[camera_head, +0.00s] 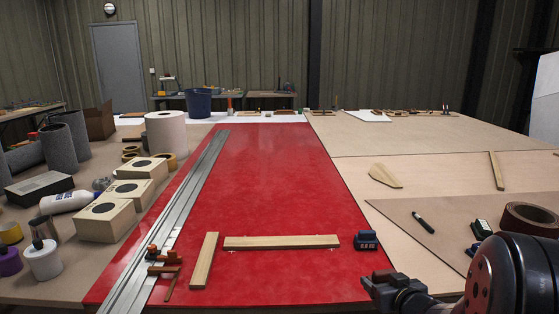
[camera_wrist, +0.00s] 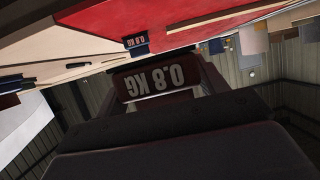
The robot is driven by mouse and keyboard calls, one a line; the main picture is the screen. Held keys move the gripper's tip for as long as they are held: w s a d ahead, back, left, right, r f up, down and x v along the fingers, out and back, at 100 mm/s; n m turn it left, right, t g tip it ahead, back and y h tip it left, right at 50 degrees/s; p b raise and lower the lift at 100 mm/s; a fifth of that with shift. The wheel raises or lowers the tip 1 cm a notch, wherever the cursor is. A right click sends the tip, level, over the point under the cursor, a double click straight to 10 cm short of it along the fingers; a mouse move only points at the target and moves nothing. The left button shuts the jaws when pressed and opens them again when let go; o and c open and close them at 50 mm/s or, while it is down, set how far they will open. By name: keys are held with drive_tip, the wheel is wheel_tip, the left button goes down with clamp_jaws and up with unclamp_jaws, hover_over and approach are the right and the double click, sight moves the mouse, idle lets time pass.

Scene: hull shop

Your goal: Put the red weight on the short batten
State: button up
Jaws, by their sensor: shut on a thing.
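My gripper (camera_head: 388,284) is at the lower right in the head view, shut on the red weight (camera_head: 382,275). In the wrist view the red weight (camera_wrist: 155,82) is dark red, marked 0.8 KG and upside down in the picture, between the jaws. The short batten (camera_head: 204,260) is a pale wooden strip lying lengthwise on the red sheet (camera_head: 270,185), bare on top, well to the left of my gripper. A longer batten (camera_head: 281,242) lies crosswise to its right, with a small gap between them.
A blue weight (camera_head: 366,240) sits near the long batten's right end. Metal straightedges (camera_head: 165,220) run along the sheet's left side, with an orange-and-dark tool (camera_head: 162,262) by the short batten.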

drive_tip(key=s+a+f+m+h, duration=0.15)
drive_tip(key=s+a+f, duration=0.25)
drive_tip(key=a+f, duration=0.55)
wheel_tip(320, 180, up, 9)
drive_tip(key=w+p, duration=0.2)
drive_tip(key=p, duration=1.1)
drive_tip(key=shift+a+r, duration=0.15)
drive_tip(key=shift+a, duration=0.2)
